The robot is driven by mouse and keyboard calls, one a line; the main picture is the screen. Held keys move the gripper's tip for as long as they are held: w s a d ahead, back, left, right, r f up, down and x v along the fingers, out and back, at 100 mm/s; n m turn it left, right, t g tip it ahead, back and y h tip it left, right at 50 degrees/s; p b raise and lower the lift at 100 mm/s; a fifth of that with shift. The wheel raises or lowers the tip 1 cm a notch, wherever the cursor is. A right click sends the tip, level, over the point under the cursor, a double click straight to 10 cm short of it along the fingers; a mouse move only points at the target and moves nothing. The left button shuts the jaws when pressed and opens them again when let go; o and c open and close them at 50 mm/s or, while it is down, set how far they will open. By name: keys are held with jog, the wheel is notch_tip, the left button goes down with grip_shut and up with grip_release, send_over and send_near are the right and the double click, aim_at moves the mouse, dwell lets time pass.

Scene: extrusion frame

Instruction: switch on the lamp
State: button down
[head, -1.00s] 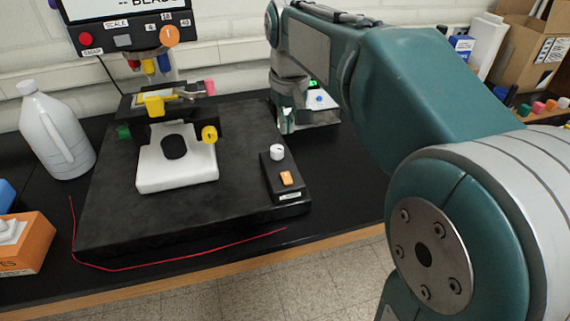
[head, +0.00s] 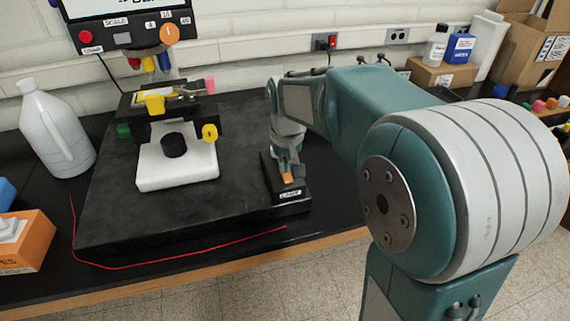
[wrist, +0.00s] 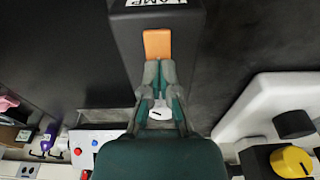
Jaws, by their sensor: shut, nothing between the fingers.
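The lamp's control box (head: 268,178) is a small black box at the right edge of the dark base plate, with a "LAMP" label. Its orange rocker switch (head: 287,178) also shows in the wrist view (wrist: 157,42). My gripper (head: 285,166) is shut and empty, pointing down at the box. In the wrist view its fingertips (wrist: 159,66) are right at the near end of the orange switch; whether they touch it I cannot tell. A white knob (wrist: 160,114) shows between the finger links in the wrist view; the gripper hides it in the head view.
A white block with a black disc (head: 174,145) and a yellow knob (head: 210,132) stands left of the box. A white jug (head: 55,135), an orange tissue box (head: 27,243) and a red wire (head: 180,257) are further left. A monitor (head: 125,22) hangs above.

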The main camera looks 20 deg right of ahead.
jog(key=shift+f, duration=0.2)
dwell(0.3)
jog(key=shift+s+r, duration=0.3)
jog(key=shift+s, duration=0.45)
notch_tip(320, 180, up, 14)
jog(key=w, duration=0.1)
jog(key=shift+w, duration=0.4)
jog(key=shift+f, duration=0.1)
